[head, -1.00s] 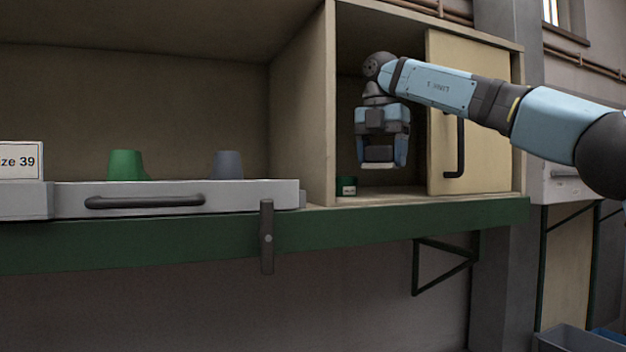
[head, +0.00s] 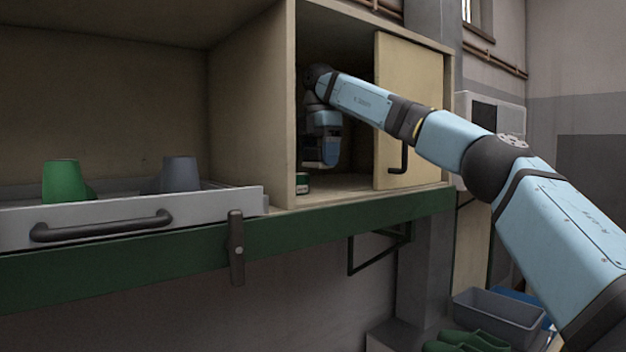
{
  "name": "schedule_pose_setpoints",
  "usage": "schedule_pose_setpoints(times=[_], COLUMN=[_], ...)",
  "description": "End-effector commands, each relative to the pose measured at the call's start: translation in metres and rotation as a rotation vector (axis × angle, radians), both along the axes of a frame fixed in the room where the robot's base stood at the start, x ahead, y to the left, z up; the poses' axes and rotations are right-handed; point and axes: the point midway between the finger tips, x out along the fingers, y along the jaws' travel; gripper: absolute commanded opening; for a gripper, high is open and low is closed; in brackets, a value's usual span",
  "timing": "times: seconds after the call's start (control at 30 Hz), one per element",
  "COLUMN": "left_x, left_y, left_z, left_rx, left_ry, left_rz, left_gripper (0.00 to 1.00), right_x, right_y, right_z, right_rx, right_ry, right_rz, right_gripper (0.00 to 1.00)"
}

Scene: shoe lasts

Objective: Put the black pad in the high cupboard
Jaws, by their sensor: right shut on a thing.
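The high cupboard (head: 447,112) is the wooden box at the middle right, above the green beam. Its left part is open, and a pale door panel (head: 400,105) with a dark handle covers its right part. My right gripper (head: 320,162) is inside the open part, pointing down, a little above the cupboard floor. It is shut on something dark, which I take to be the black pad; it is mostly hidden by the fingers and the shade. My left gripper is not in view.
At left a grey tray (head: 240,200) holds green and grey shoe lasts. A grey bin (head: 500,318) and green shoes (head: 470,342) are low at right.

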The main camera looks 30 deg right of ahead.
Motion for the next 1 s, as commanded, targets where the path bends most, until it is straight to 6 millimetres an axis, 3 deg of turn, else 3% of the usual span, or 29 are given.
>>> schedule_pose_setpoints(times=[0.4,0.87,0.9,1.0], left_x=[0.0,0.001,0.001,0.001], left_y=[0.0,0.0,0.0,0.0], left_z=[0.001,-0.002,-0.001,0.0], left_rx=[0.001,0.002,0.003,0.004], left_ry=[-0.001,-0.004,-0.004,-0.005], left_rz=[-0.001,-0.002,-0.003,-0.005], left_gripper=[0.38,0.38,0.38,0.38], right_x=[0.0,0.0,0.0,0.0], right_y=[0.001,0.001,0.001,0.001], right_z=[-0.047,-0.055,-0.054,-0.054], right_rx=[0.001,0.0,-0.001,0.0], right_ry=[0.001,-0.002,-0.002,-0.002], right_rz=[0.004,0.001,0.001,0.001], right_gripper=[0.36,0.36,0.72,0.91])
